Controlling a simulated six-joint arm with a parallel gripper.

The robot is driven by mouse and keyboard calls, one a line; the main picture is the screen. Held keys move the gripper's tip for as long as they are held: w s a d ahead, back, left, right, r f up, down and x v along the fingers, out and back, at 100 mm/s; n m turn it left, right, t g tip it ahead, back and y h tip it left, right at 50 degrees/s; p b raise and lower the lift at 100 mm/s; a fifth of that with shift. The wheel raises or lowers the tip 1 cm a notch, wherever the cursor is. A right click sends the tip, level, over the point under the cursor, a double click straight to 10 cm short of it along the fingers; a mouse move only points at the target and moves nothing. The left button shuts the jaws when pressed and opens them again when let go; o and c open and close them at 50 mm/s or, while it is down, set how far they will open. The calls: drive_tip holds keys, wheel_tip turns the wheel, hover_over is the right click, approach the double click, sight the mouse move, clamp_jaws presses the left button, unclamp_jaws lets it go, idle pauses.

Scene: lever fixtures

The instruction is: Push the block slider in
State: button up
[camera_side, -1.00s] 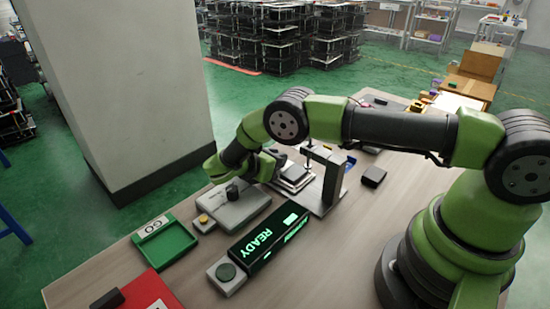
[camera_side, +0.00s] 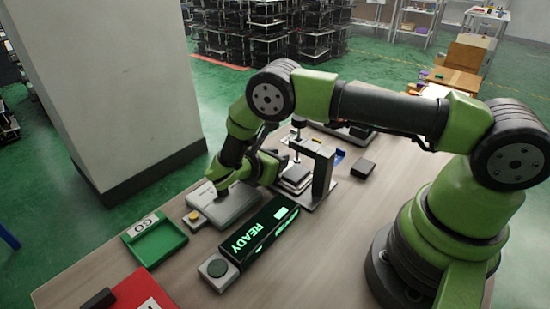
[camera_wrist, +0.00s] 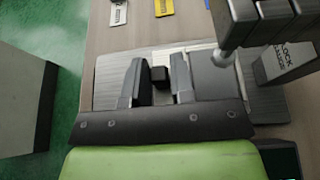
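A grey flat fixture (camera_side: 228,207) lies on the table in the side view, its top partly hidden by my gripper (camera_side: 222,186). In the wrist view a small black block-shaped knob (camera_wrist: 159,75) stands on the fixture's grey plate (camera_wrist: 108,72). My gripper (camera_wrist: 158,80) is open, with one dark finger on each side of the knob. Gaps show between the knob and both fingers. I cannot tell from these frames how far the slider is in, nor read a slider label.
A press-like stand (camera_side: 322,170) is close on the right of the fixture. A black READY display box (camera_side: 262,236), a green GO tray (camera_side: 155,240) and a red box (camera_side: 140,290) lie nearer the front. A small dark box (camera_side: 362,168) lies right of the stand.

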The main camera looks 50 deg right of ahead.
drive_tip(key=shift+o, duration=0.5)
drive_tip(key=shift+s, duration=0.2)
drive_tip(key=shift+a+r, duration=0.1)
drive_tip(key=shift+a, duration=0.2)
drive_tip(key=v, duration=0.9)
drive_tip(key=shift+w+a, duration=0.1)
drive_tip(key=shift+a, duration=0.1)
